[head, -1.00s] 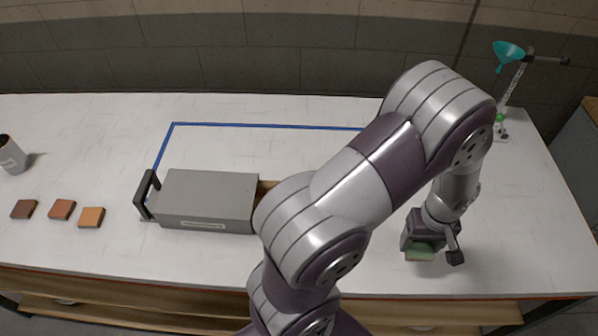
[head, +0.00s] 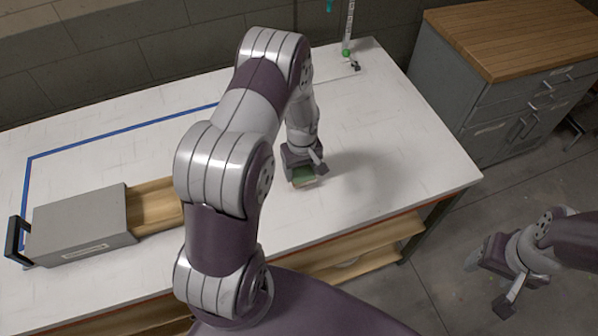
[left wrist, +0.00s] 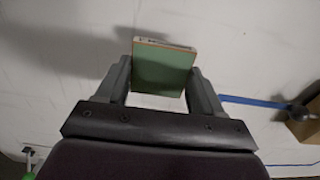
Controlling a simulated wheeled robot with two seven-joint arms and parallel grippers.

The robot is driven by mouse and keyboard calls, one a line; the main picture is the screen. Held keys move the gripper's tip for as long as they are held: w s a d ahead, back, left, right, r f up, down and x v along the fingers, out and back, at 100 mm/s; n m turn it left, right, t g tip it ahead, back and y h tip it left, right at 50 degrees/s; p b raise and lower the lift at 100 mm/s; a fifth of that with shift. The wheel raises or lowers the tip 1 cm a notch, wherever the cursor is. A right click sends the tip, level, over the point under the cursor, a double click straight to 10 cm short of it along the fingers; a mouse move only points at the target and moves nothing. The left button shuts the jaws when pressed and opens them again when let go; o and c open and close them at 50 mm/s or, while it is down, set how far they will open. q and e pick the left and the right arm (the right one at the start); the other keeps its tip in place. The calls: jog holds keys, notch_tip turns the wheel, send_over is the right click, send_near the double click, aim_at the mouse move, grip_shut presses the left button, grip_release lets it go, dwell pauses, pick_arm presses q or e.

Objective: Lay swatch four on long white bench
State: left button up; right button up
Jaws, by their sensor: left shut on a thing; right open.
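A green square swatch (head: 304,176) is held by my left gripper (head: 304,168) above the white bench (head: 400,160), near its right part. In the left wrist view the green swatch (left wrist: 163,68) sits between the two fingers of my left gripper (left wrist: 165,80), its thin edge showing a small dark mark too small to read. A shadow lies on the bench beside it. My right gripper (head: 490,278) is open and empty, over the floor to the right of the bench.
A grey box (head: 82,225) with a dark handle and a wooden rack part (head: 155,203) stands at the left on the bench. Blue tape (head: 120,130) marks an area behind it. A stand (head: 348,30) is at the back; a wood-topped cabinet (head: 510,45) stands right. The bench's right end is clear.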

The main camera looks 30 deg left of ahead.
aim_at(301, 172)
pick_arm(q)
notch_tip(301, 172, down, 4)
jog(key=shift+a+r+p, duration=0.15)
jog(key=shift+r+p, duration=0.1)
jog(key=shift+p, duration=0.35)
jog(key=shift+w+f, duration=0.1)
jog(key=shift+f, duration=0.3)
jog(key=o, duration=0.6)
jog(key=shift+f, duration=0.1)
jog(key=o, duration=0.4)
